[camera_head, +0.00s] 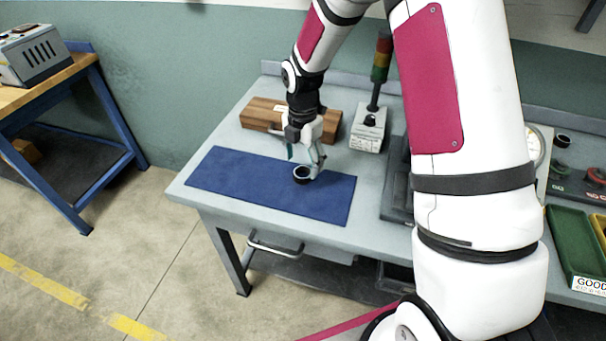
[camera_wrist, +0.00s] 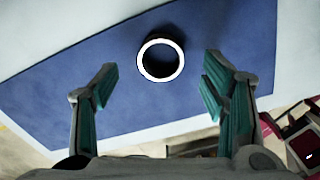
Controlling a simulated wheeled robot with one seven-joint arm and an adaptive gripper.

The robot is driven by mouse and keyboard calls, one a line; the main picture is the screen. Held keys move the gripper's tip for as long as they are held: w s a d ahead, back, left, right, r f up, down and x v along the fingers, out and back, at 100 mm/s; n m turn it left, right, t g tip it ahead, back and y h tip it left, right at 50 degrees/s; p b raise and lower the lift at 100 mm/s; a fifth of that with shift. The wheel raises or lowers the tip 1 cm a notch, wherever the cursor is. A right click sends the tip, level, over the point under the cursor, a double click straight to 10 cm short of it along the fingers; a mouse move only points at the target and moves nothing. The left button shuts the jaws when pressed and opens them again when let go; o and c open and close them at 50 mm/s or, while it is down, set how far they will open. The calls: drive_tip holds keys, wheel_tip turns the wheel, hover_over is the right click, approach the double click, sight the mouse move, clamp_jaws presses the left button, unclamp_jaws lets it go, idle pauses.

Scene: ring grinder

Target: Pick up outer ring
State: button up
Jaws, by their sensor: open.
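The outer ring (camera_head: 301,174) is a small dark ring with a bright rim, lying on the blue mat (camera_head: 230,175) on the grey table. In the wrist view the ring (camera_wrist: 161,76) shows its bright white rim and dark inside, near the top middle. My gripper (camera_head: 308,165) is just above the ring in the head view. In the wrist view its two teal-padded fingers (camera_wrist: 160,85) are apart, one on each side of the ring, with gaps between. The ring is not held.
A wooden block (camera_head: 262,114) and a signal tower (camera_head: 376,80) on a light base stand behind the mat. A green bin (camera_head: 574,240) is at the right. A blue-framed bench (camera_head: 75,130) stands at the left. The mat around the ring is clear.

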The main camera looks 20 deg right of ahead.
sight(303, 169)
drive_tip(key=shift+f, duration=1.9)
drive_tip(key=c, duration=1.3)
drive_tip(key=shift+r, duration=0.1)
